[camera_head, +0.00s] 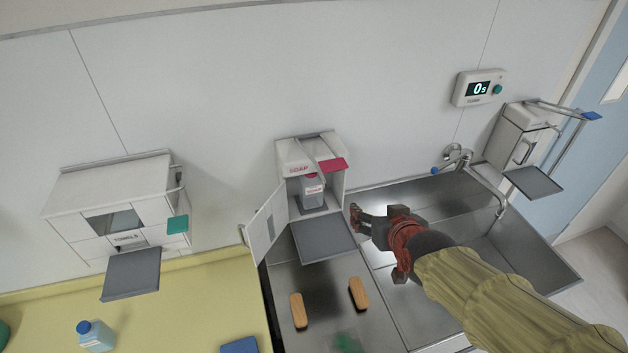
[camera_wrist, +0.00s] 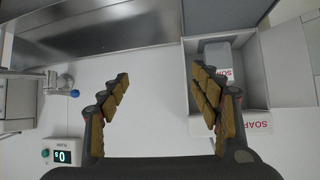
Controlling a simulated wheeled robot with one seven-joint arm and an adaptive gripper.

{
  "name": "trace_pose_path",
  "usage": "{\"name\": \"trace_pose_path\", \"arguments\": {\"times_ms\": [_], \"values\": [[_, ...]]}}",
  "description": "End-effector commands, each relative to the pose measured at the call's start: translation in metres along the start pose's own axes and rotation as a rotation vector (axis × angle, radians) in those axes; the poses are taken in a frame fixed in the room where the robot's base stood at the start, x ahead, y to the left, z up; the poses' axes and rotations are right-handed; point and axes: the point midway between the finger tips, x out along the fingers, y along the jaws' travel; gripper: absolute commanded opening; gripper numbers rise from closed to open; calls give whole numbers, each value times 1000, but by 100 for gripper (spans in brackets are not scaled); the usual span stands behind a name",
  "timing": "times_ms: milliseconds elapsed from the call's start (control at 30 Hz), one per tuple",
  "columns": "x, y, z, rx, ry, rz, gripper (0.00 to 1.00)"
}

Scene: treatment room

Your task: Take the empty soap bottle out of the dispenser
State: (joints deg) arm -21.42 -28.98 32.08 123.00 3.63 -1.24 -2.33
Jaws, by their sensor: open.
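The soap dispenser (camera_head: 293,159) is on the wall with its front door (camera_head: 265,222) swung open to the left. A grey, partly see-through bottle (camera_head: 312,197) with a white label stands inside it, under the red-marked top. My gripper (camera_head: 356,218) is open and empty, to the right of the dispenser and apart from it. In the wrist view, my gripper (camera_wrist: 160,95) has its fingers spread wide. The bottle (camera_wrist: 218,58) shows there in the dispenser box (camera_wrist: 258,75), beyond the right finger, which hides part of it.
A grey tray (camera_head: 322,238) juts out below the dispenser. A blue-capped bottle (camera_head: 95,337) stands on the yellow counter. A towel dispenser (camera_head: 115,215) hangs left; a tap (camera_head: 458,160) is right.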

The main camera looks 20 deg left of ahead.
Motion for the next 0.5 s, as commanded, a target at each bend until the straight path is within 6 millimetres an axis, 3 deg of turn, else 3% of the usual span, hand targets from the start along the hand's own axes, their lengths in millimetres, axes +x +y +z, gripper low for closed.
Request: {"name": "trace_pose_path", "arguments": {"times_ms": [33, 100, 200, 333, 500], "values": [[20, -25, -6, -25, 36, -35, 65], [43, -54, -13, -48, 107, -71, 65], [65, -89, -17, -74, 190, -114, 65], [80, -119, -16, -93, 265, -149, 65], [89, -133, -16, -100, 304, -164, 65]]}}
